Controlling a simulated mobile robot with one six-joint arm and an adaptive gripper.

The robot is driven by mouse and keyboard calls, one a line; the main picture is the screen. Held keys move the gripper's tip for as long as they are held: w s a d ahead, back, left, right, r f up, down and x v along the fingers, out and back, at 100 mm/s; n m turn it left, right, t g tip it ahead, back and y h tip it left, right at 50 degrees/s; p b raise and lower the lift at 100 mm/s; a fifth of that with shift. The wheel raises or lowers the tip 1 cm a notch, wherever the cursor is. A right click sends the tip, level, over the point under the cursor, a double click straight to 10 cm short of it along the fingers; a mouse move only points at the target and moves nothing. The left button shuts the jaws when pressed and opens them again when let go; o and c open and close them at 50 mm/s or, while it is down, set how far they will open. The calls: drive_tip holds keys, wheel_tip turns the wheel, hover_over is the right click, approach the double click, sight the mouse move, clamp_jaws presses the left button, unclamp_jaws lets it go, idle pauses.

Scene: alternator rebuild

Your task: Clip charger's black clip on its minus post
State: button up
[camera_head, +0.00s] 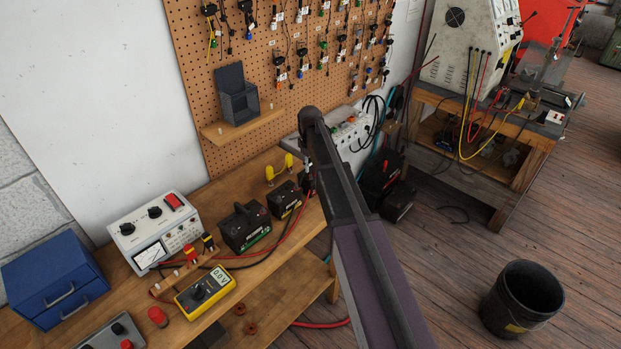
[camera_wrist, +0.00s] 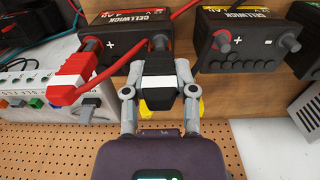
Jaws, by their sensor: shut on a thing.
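In the wrist view my gripper (camera_wrist: 160,80) is shut on a black clip (camera_wrist: 158,68) with a white band. The clip's nose is close to the grey right-hand post (camera_wrist: 160,42) of a black Cellwick battery (camera_wrist: 123,22). I cannot tell whether its jaws are around that post or only beside it. A red clip (camera_wrist: 78,75) sits at the battery's left post, near a plus mark. A red cable (camera_wrist: 150,40) runs from it across the battery front. In the head view my arm hides most of the gripper and the clip.
A second battery (camera_wrist: 255,42), with a yellow label, stands close on the right in the wrist view. A white box with coloured sockets (camera_wrist: 22,88) is at left. In the head view a yellow multimeter (camera_head: 205,290) and a white meter unit (camera_head: 158,232) stand on the bench.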

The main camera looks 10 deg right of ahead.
drive_tip(key=o, duration=0.9)
drive_tip(key=shift+r, duration=0.1)
wheel_tip(320, 180, up, 8)
drive_tip(key=p, duration=0.8)
drive_tip(key=shift+r, duration=0.2)
